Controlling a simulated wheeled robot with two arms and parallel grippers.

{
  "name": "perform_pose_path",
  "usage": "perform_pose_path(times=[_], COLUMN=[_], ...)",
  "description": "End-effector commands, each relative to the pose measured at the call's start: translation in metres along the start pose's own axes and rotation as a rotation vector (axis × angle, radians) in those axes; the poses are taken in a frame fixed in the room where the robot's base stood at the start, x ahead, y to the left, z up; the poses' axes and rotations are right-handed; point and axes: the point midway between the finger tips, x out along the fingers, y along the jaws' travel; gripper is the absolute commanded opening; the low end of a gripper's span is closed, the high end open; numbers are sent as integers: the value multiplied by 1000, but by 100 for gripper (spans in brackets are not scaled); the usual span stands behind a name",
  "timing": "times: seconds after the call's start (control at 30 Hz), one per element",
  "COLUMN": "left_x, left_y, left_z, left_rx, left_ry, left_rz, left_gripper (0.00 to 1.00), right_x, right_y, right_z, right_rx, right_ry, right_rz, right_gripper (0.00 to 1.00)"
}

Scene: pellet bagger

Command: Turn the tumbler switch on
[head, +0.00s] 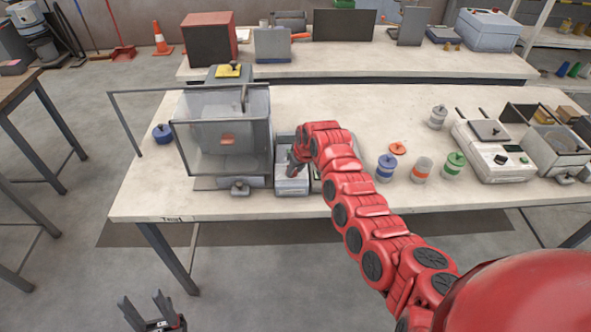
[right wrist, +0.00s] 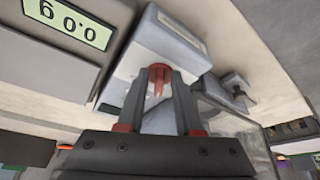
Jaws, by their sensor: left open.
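The tumbler switch (right wrist: 159,76), a small red piece, shows in the right wrist view against a pale box (right wrist: 172,42) with a label on its face. My right gripper (right wrist: 160,82) has one finger on each side of the red piece. I cannot tell whether the fingers touch or grip it. In the head view my right gripper (head: 294,160) is over the small light box (head: 292,186) beside the clear-walled bagger (head: 222,135); my red arm hides part of this area. My left gripper (head: 150,311) is open and empty, low in front of the table.
A display (right wrist: 70,22) is beside the box in the right wrist view. On the table (head: 420,110) are a blue-lidded jar (head: 385,168), an orange-banded jar (head: 422,170), a green-lidded jar (head: 453,166) and a white device (head: 492,150). A back bench (head: 360,62) carries more boxes.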

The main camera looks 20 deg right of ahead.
Motion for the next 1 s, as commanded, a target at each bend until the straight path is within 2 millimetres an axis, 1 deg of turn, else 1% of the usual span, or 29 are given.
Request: perform_pose_path(times=[0.03, 0.17, 0.47, 0.67, 0.87, 1.0], left_x=[0, 0, 0, -4, -15, -29], left_y=[0, 0, 0, 0, 1, 1], left_z=[0, 0, 0, 1, 2, 5], left_rx=[0, 0, 0, 0, 0, 0], left_ry=[0, 0, 0, 0, 0, 0], left_rz=[0, 0, 0, 0, 0, 0], left_gripper=[50, 50, 50, 50, 50, 50], right_x=[0, 0, 0, 2, 4, 5], right_y=[0, 0, 0, -2, -5, -8], right_z=[0, 0, 0, 2, 1, 0], right_rx=[0, 0, 0, 25, 114, 212], right_ry=[0, 0, -1, -3, 1, 4], right_rz=[0, 0, 0, 10, 47, 89], right_gripper=[23, 0, 0, 0, 0, 0])
